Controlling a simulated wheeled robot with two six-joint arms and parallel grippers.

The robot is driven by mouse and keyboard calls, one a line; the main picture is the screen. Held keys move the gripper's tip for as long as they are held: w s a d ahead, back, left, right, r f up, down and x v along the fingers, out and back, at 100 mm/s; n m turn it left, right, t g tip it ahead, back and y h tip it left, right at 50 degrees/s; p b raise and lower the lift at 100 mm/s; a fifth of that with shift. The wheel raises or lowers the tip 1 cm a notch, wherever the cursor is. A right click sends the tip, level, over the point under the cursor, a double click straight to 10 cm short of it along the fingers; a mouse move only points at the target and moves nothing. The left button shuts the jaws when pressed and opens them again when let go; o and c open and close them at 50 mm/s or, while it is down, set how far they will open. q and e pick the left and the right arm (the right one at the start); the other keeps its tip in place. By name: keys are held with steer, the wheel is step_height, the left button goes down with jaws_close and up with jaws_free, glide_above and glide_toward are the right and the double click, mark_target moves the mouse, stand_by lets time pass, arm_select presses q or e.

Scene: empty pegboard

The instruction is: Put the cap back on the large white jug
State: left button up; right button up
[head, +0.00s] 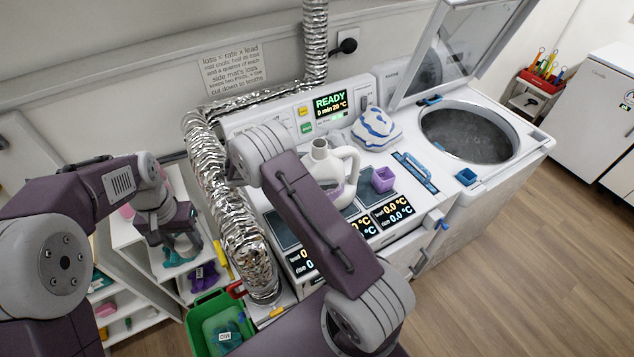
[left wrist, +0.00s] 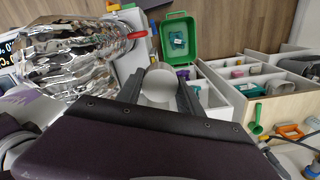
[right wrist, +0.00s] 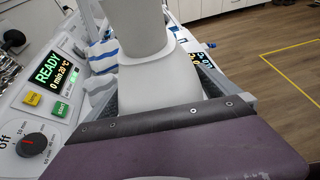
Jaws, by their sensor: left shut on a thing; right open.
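The large white jug (head: 338,172) stands upright on the white bench top in the head view, its open neck bare and its handle to the right. My left gripper (left wrist: 160,88) is shut on a round pale cap (left wrist: 160,83), held over by the shelves, well left of the jug.
A silver foil duct (head: 232,215) rises between my left gripper and the jug. A green bin (head: 215,325) is below it. An open-lidded tub (head: 470,130) is at right.

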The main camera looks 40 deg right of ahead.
mark_target(322, 160)
arm_select(q)
steer(key=shift+a, duration=0.1)
arm_select(e)
steer(key=shift+a, duration=0.1)
steer(key=c, duration=1.8)
arm_select(q)
steer(key=shift+f, duration=0.1)
arm_select(e)
steer(key=shift+r, duration=0.1)
